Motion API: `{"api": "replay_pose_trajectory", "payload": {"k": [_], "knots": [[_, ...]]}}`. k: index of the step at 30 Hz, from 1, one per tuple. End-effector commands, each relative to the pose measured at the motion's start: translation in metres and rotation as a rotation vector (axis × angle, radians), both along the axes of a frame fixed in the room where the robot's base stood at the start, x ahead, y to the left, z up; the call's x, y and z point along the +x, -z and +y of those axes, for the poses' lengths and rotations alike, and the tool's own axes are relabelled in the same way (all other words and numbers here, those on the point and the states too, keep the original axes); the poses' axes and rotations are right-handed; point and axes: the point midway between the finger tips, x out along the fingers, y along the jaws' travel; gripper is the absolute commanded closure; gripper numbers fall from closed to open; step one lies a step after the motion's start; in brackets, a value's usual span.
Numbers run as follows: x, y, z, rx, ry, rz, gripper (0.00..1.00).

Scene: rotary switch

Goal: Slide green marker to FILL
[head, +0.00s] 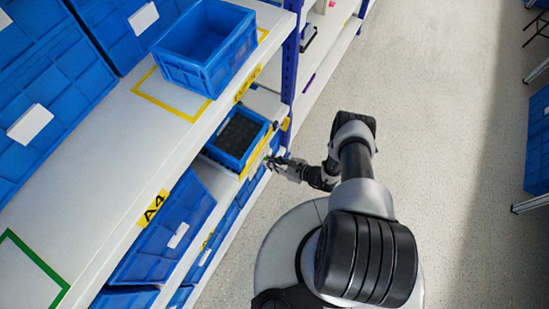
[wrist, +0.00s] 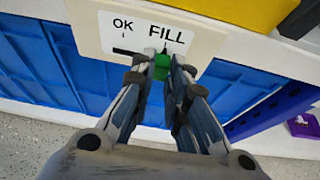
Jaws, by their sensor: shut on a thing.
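The green marker (wrist: 161,67) sits on a white label plate (wrist: 208,40) on the shelf edge, in the wrist view. The plate reads "OK" on the left and "FILL" on the right, with a dark slot below the words. My gripper (wrist: 160,72) is shut on the green marker, with a finger on each side. In the head view my gripper (head: 275,162) is at the shelf front; the marker is too small to make out there.
A blue bin with dark contents (head: 237,137) stands on the shelf just behind the gripper. Another blue bin (head: 205,45) sits on the upper shelf. A blue shelf post (head: 290,60) stands beyond the gripper.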

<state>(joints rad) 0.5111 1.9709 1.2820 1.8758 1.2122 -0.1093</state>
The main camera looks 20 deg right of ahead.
Motion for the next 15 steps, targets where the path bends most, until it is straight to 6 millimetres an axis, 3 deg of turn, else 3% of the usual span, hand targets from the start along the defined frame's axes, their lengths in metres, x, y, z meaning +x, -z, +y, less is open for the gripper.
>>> {"api": "replay_pose_trajectory", "payload": {"k": [8,9,15], "knots": [[0.0057,0.0,-0.0059,-0.01,0.016,-0.006,1.0],[0.006,-0.0001,-0.0062,-0.01,0.016,-0.006,0.84],[0.0057,-0.0003,-0.0057,-0.009,0.015,-0.006,0.71]]}}
